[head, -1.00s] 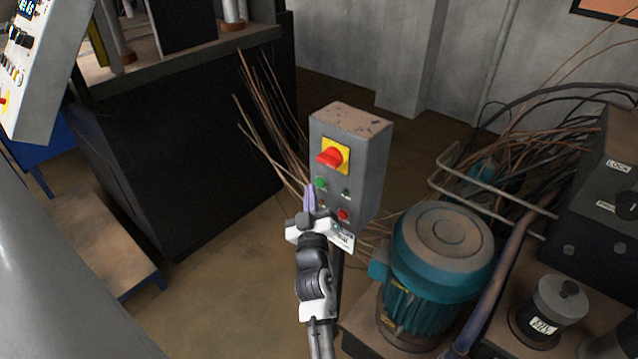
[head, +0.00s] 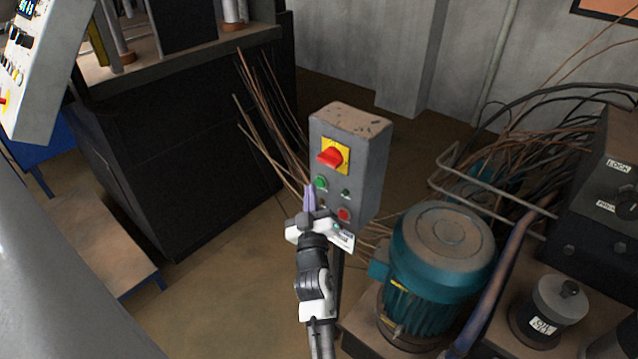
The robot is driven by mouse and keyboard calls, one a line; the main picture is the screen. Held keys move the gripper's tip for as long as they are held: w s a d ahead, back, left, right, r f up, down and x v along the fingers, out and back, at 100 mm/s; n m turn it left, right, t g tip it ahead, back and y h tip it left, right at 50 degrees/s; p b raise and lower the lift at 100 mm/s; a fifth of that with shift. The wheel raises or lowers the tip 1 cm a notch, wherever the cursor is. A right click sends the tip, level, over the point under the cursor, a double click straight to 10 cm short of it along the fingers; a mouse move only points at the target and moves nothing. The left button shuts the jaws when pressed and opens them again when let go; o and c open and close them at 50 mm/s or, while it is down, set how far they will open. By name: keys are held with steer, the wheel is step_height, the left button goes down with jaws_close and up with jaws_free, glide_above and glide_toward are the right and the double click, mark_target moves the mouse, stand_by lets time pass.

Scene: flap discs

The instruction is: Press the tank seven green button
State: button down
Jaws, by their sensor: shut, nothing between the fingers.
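A grey control box (head: 369,178) on a post stands in the middle of the head view. Its face carries a red rotary switch on a yellow plate (head: 334,157), a green button (head: 321,183) below it on the left, a small dark green button or lamp (head: 346,194) and a red button (head: 344,214). My gripper (head: 310,188) is shut and empty, its purple fingertips pointing up just below and left of the green button. Whether the tips touch the box cannot be told. My wrist hides the lower left of the box face.
A teal motor (head: 440,262) stands close to the right of the box. Loose brown rods (head: 268,120) lean behind it on the left. A dark machine (head: 190,150) fills the left, with a low platform (head: 85,232) before it. Floor shows between.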

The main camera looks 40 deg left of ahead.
steer(key=shift+w, duration=0.15)
steer(key=shift+w+p, duration=0.3)
steer(key=shift+w+d+p, duration=0.1)
steer(key=shift+w+p, duration=0.35)
stand_by(1.0)
steer(key=shift+s, duration=0.1)
steer(key=shift+s+b, duration=0.75)
steer(key=shift+b, duration=0.1)
